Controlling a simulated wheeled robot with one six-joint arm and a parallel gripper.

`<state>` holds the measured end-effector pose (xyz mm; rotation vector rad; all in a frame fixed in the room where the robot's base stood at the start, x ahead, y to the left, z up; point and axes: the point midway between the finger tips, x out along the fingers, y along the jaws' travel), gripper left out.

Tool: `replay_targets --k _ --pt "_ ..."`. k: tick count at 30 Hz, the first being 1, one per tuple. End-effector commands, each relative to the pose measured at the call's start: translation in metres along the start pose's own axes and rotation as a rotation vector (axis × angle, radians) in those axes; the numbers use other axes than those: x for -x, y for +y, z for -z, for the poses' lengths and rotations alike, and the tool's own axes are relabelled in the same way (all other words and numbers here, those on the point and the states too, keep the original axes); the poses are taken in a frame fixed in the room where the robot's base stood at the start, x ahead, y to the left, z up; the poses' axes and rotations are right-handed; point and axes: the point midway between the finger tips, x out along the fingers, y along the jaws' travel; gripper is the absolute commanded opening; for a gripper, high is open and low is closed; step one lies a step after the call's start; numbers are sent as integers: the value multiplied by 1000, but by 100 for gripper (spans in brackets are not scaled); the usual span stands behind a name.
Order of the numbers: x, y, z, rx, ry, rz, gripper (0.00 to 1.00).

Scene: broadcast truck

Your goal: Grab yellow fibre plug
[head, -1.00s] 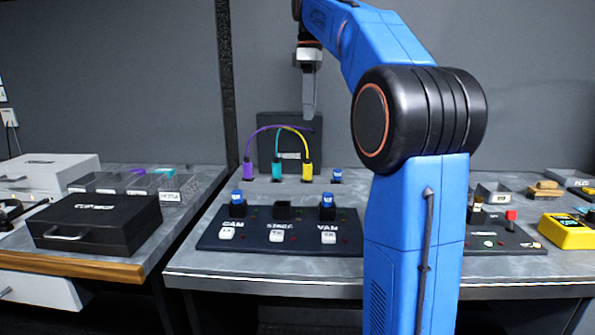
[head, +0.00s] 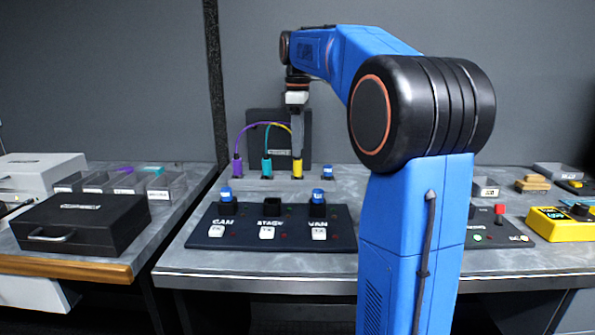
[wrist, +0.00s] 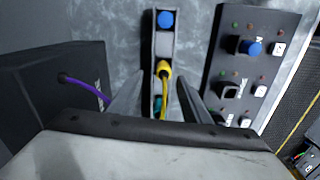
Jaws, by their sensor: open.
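The yellow fibre plug (head: 297,168) stands upright at the right of a row with a teal plug (head: 267,167) and a purple plug (head: 238,167), each with a cable running to a black box behind. In the wrist view the yellow plug (wrist: 164,70) sits in a narrow strip, just beyond and between the fingertips. My gripper (head: 297,150) points down right above the yellow plug. In the wrist view my gripper (wrist: 160,90) is open, with one finger on each side of the plug's cable. The teal plug is partly hidden there.
The black box (head: 266,128) stands close behind the plugs. A blue-capped plug (head: 327,172) is just right of the yellow one. In front lies a black panel (head: 275,243) labelled CAM, STAGE and VAN. A black case (head: 80,226) lies on the left bench.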

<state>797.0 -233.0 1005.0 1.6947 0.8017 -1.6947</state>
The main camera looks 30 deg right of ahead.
Motion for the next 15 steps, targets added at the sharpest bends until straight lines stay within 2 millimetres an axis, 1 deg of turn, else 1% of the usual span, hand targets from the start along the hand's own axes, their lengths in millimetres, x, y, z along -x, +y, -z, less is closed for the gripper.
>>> replay_targets --k 5,10,12,15 --pt "-11 -2 0 0 -1 2 43" --pt "-34 -8 1 1 -1 2 43" --pt "-42 -7 1 0 -1 1 43" --pt "-51 -7 1 0 -1 1 43"
